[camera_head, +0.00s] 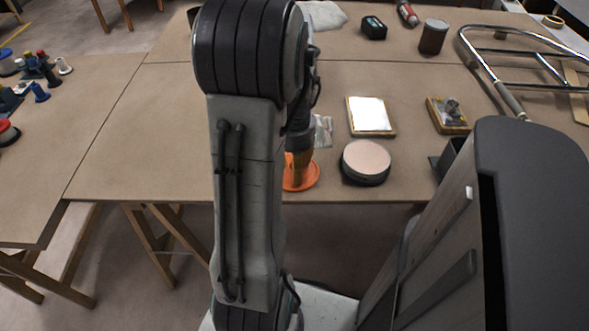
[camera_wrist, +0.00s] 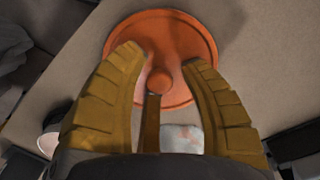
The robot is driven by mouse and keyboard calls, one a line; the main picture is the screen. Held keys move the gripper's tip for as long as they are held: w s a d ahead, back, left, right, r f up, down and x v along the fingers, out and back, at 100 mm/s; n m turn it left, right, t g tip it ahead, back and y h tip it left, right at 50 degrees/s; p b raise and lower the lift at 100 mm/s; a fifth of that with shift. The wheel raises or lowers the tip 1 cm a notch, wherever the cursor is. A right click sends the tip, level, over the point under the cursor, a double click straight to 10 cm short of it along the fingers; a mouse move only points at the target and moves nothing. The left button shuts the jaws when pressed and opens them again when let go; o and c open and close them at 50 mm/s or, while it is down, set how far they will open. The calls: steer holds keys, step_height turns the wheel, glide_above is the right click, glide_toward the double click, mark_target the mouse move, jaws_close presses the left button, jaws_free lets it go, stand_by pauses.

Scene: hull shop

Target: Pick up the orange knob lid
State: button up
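The orange knob lid (camera_wrist: 190,35) is a round orange disc with a small knob (camera_wrist: 161,82) at its middle. It lies on the brown table. In the head view the lid (camera_head: 312,180) is near the table's front edge, partly hidden by my arm. My gripper (camera_wrist: 160,62) has yellow-brown ribbed fingers. They are apart, over the lid, one on each side of the knob. A gap shows between the fingers and the knob, so nothing is held. In the head view my gripper (camera_head: 300,170) points down onto the lid, and its fingertips are hard to make out.
A round pink-topped tin (camera_head: 366,160) stands just right of the lid. A light-faced square block (camera_head: 370,116) and a small wooden box (camera_head: 447,114) lie behind it. A metal frame (camera_head: 520,60) lies at the right. Spools (camera_head: 40,92) stand on the left table.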

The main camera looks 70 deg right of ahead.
jaws_close()
steer(key=shift+r, duration=0.15)
